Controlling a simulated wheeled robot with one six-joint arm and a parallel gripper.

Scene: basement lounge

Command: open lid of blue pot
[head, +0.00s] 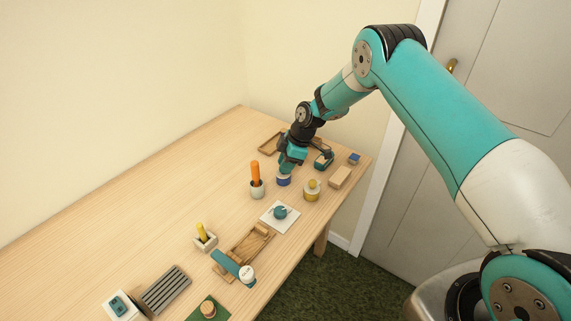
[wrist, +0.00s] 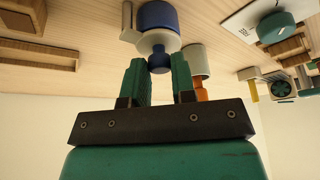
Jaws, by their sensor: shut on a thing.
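The blue pot (head: 283,182) stands on the wooden table, just below my gripper in the head view. In the wrist view the blue pot (wrist: 156,14) is at the top centre, with a pale lid (wrist: 157,41) and a blue knob (wrist: 159,61) on the lid. My gripper (wrist: 159,68) is shut on the knob, with one green finger on each side. In the head view my gripper (head: 287,168) comes down from above and hides the knob. I cannot tell whether there is a gap between lid and pot.
A yellow pot (head: 312,192) stands close at right. A pale cup with an orange stick (head: 256,175) is at left. A wooden block (head: 340,177) is near the right edge.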

